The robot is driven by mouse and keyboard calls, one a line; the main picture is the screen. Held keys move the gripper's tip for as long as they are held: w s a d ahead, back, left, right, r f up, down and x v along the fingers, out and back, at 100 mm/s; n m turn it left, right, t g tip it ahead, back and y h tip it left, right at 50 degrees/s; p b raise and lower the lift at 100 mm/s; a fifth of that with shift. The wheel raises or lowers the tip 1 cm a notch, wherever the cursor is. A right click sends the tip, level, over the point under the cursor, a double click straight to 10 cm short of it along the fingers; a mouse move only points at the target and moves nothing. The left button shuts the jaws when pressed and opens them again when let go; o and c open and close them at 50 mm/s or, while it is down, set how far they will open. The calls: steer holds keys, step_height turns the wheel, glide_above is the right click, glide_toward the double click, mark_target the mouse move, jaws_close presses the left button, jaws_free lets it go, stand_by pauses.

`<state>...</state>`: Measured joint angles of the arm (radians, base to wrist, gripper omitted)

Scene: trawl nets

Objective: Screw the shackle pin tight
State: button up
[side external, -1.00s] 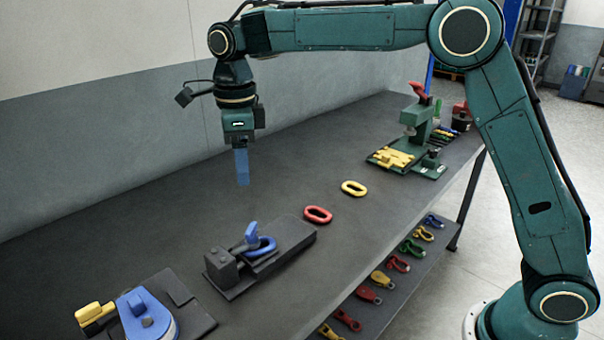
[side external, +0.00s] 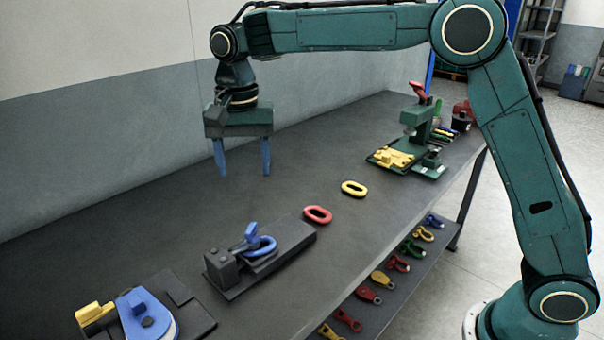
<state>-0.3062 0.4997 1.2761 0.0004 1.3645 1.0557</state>
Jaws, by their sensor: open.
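My gripper (side external: 243,171) has two blue fingers, spread well apart with nothing between them. It points down and hangs above the bench, behind and above a dark grey fixture (side external: 222,271). A blue ring-shaped piece (side external: 265,250) lies on this fixture, next to its dark block. A blue flat-headed piece (side external: 250,232) stands at the ring's left end, apart from my fingers. It looks like a shackle and the head of its pin, but the parts are too small to tell surely. The thread and any gap at the pin are not visible.
A red link (side external: 318,215) and a yellow link (side external: 354,188) lie on the bench. A green press-like fixture (side external: 419,125) stands at the far right. A blue and yellow device (side external: 138,306) sits front left. Shackles and hooks lie on a lower shelf (side external: 392,290). The bench behind is clear.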

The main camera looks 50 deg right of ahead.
mark_target(253, 228)
steer(key=n, duration=1.4)
steer(key=shift+s+d+f+n, duration=0.1)
steer(key=shift+s+n, duration=0.05)
steer(key=shift+n, duration=0.25)
steer(key=shift+f, duration=0.1)
steer(key=shift+f, duration=6.8)
steer(key=shift+c, duration=0.2)
steer(key=c, duration=1)
